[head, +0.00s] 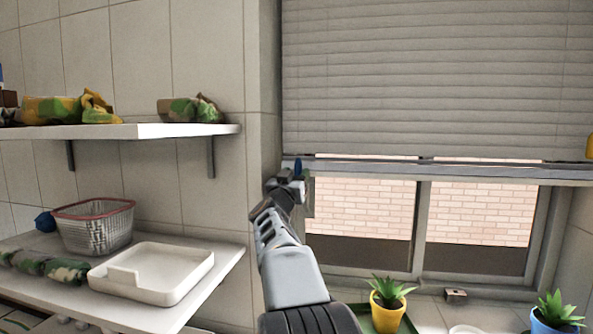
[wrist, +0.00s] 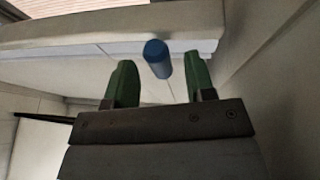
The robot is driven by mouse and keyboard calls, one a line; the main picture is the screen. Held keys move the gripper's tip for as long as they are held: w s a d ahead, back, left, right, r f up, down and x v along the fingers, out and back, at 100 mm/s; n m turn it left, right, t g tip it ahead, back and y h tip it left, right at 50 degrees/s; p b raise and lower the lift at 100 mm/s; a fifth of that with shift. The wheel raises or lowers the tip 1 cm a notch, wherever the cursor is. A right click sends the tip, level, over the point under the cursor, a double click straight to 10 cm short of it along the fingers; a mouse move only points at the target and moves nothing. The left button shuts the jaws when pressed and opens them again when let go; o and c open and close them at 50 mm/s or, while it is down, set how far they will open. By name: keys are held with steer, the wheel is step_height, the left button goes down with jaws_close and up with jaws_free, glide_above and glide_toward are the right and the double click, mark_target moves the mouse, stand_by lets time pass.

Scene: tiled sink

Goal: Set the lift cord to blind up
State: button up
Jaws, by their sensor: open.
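The blind (head: 430,80) covers the upper part of the window, and its bottom rail (head: 450,170) hangs above the open lower glass. A small blue knob (head: 298,167), which looks like the end of the lift cord, is at the blind's lower left corner. My gripper (head: 290,184) is just below it. In the wrist view the blue knob (wrist: 157,58) shows between the two green fingers of my open gripper (wrist: 162,70), with gaps on both sides. I cannot tell how deep it sits between them. No cord is clearly visible.
Shelves at the left hold a wire basket (head: 93,228), a white tray (head: 150,272) and wrapped packets (head: 188,109). A yellow potted plant (head: 388,305) and a blue potted plant (head: 556,314) stand below the window. The tiled wall edge (head: 264,100) is close left of my gripper.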

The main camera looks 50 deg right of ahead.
steer(key=shift+w+d+r, duration=0.1)
steer(key=shift+w+d, duration=0.05)
steer(key=shift+d, duration=0.2)
jaws_close()
stand_by(0.3)
